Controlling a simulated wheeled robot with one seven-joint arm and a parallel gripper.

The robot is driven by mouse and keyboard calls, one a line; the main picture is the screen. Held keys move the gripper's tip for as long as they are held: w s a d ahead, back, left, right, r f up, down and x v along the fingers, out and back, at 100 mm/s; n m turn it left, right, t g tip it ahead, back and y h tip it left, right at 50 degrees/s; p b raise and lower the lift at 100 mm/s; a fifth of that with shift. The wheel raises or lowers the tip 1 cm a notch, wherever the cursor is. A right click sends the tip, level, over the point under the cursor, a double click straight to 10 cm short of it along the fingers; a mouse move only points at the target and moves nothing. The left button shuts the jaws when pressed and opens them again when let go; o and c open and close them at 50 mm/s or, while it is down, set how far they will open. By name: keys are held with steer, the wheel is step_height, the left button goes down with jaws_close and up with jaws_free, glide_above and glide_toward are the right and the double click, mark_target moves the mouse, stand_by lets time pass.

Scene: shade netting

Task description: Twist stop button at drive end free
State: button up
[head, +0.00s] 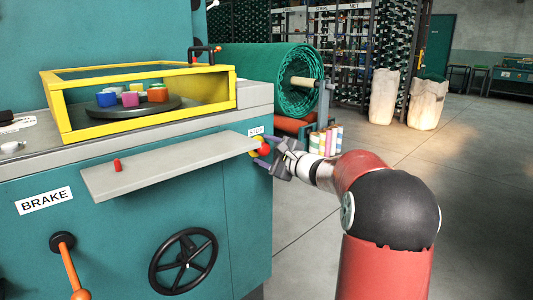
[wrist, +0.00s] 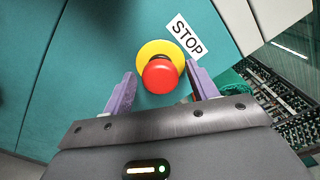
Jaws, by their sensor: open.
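The stop button is a red mushroom head (wrist: 160,76) on a yellow round base (wrist: 161,55), mounted on the teal machine panel. In the head view the red button (head: 264,149) shows at the right end of the machine, partly hidden by my gripper. A white STOP label (wrist: 187,38) is beside it. My gripper (wrist: 161,88) is open, with one purple finger on each side of the red head. I see a gap between each finger and the button, and nothing is held. In the head view my gripper (head: 268,155) is right at the button.
A grey shelf (head: 170,166) juts from the panel just left of the button. A yellow-framed case (head: 150,133) with coloured blocks sits on top. A BRAKE label (head: 44,200), an orange lever (head: 69,267) and a black handwheel (head: 183,263) are lower left. Floor at right is open.

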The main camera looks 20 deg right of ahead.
steer(key=shift+w+b, duration=0.1)
steer(key=shift+b, duration=0.25)
stand_by(0.4)
steer(key=shift+c, duration=0.5)
steer(key=c, duration=0.7)
steer(key=m+p, duration=0.2)
steer(key=m, duration=0.1)
steer(key=shift+r+p, duration=0.2)
steer(key=shift+p, duration=0.15)
steer(key=shift+c, duration=0.2)
steer(key=m+p, duration=0.4)
steer(key=m, duration=0.1)
steer(key=shift+m, duration=0.4)
steer(key=shift+f+m, duration=0.2)
steer(key=shift+m, duration=0.2)
steer(key=m, duration=0.4)
steer(key=o, duration=0.9)
steer(key=shift+c, duration=0.2)
